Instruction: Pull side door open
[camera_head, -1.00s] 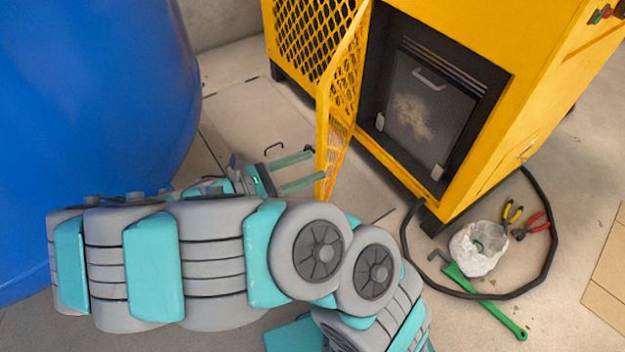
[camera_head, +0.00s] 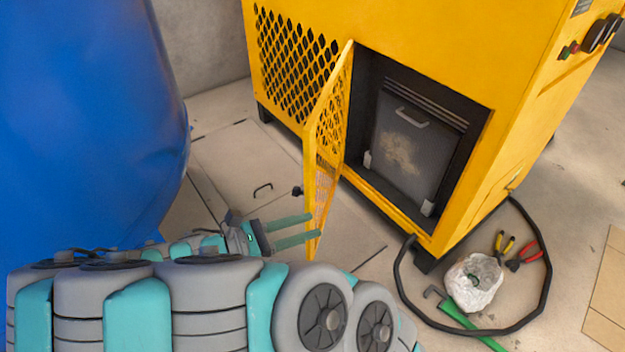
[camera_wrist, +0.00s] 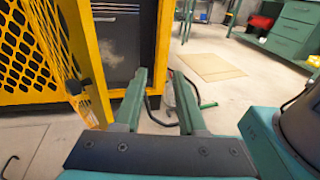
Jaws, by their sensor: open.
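The yellow side door (camera_head: 326,145), with a mesh panel, stands swung out from the yellow machine (camera_head: 400,45). Behind it the dark opening shows a grey dusty filter panel (camera_head: 410,140) with a handle. My gripper (camera_head: 315,227) is open, its two teal fingers pointing at the lower part of the door's free edge. In the wrist view the door (camera_wrist: 75,55) is to the left of my gripper (camera_wrist: 160,80), and nothing is between the fingers. I cannot tell whether a finger touches the door.
A large blue tank (camera_head: 90,110) stands at the left. Floor between tank and machine is mostly clear.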

